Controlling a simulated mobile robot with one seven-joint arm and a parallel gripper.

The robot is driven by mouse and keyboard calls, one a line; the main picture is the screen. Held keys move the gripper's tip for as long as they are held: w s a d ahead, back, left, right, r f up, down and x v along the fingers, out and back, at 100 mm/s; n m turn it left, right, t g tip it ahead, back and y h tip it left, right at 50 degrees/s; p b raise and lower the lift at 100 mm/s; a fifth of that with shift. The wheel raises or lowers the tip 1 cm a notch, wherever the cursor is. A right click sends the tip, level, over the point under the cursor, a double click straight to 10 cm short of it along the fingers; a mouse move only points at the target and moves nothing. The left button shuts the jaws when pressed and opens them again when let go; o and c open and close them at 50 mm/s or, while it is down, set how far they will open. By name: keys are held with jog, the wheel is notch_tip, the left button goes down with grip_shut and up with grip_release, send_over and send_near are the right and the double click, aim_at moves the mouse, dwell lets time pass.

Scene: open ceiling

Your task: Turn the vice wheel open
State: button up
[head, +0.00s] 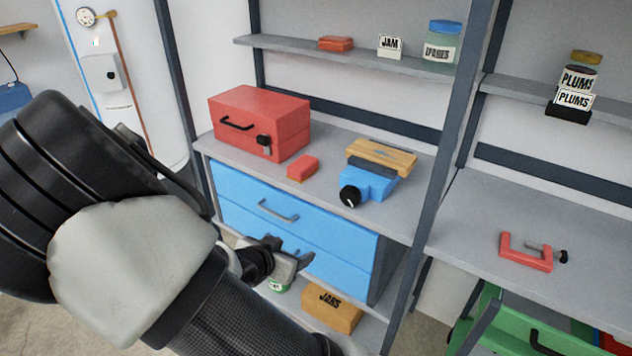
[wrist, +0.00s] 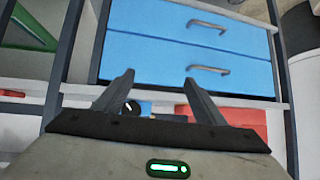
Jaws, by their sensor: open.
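The blue vice (head: 376,184) stands on the grey shelf top, right of centre in the head view. Its round black wheel (head: 350,196) with a pale mark faces the front left. A light wooden piece (head: 385,155) sits at the top of the vice. My gripper (head: 290,252) is open and empty in front of the blue drawers, lower and to the left of the wheel, apart from it. In the wrist view, my gripper (wrist: 159,78) has its fingers spread before the drawers. The wheel (wrist: 131,107) shows partly behind the left finger, with the scene upside down.
Blue drawers (head: 290,222) with handles lie below the shelf top. A red toolbox (head: 262,125) and a small red block (head: 303,168) stand left of the vice. A dark upright post (head: 436,160) rises to its right. A red clamp (head: 526,254) lies on the right bench.

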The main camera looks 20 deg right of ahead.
aim_at(348, 197)
jog(key=s+d+r+m+t+h+b, duration=0.1)
jog(key=d+r+t+h+b, duration=0.3)
jog(key=h, duration=0.3)
jog(key=shift+g, duration=0.5)
jog(key=x, duration=1.7)
jog(key=shift+s+d+r, duration=0.15)
jog(key=shift+d+r, duration=0.05)
jog(key=c, duration=1)
